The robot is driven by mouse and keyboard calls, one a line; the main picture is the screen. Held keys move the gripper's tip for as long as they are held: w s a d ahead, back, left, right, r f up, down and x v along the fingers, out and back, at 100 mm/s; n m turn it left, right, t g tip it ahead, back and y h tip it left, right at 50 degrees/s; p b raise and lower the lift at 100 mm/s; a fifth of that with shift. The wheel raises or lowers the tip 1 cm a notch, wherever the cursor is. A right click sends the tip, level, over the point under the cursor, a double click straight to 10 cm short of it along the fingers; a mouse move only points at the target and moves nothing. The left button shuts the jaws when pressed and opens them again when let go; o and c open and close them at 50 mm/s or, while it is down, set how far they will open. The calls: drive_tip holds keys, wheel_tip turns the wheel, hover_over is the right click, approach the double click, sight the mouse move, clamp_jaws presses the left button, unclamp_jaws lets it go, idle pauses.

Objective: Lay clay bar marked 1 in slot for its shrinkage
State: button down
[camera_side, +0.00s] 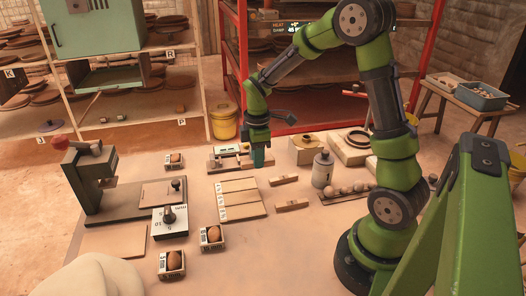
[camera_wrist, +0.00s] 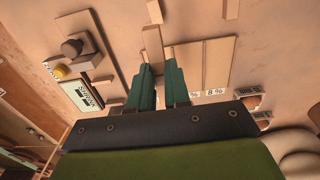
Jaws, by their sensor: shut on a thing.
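My gripper (camera_side: 258,158) points down above the table, beyond the slotted board in the side view. In the wrist view its teal fingers (camera_wrist: 160,82) are shut on a clay bar (camera_wrist: 152,42), which sticks out past the fingertips. I cannot read any mark on the bar. The slotted board (camera_side: 238,196) lies flat with labels along its left edge; in the wrist view it shows just right of the fingers (camera_wrist: 219,62), and one label reads 8 %.
Two loose bars, one nearer the back (camera_side: 284,179) and one nearer the front (camera_side: 291,205), lie right of the board. A grey bottle (camera_side: 322,170) stands further right. A press (camera_side: 92,180) and small boxes holding brown balls (camera_side: 171,264) stand left and in front.

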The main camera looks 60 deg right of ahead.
drive_tip(key=s, duration=0.2)
hover_over(238, 185)
drive_tip(key=shift+s+f, duration=0.1)
drive_tip(key=shift+f, duration=3.1)
drive_tip(key=shift+f, duration=0.2)
drive_tip(key=c, duration=1)
unclamp_jaws()
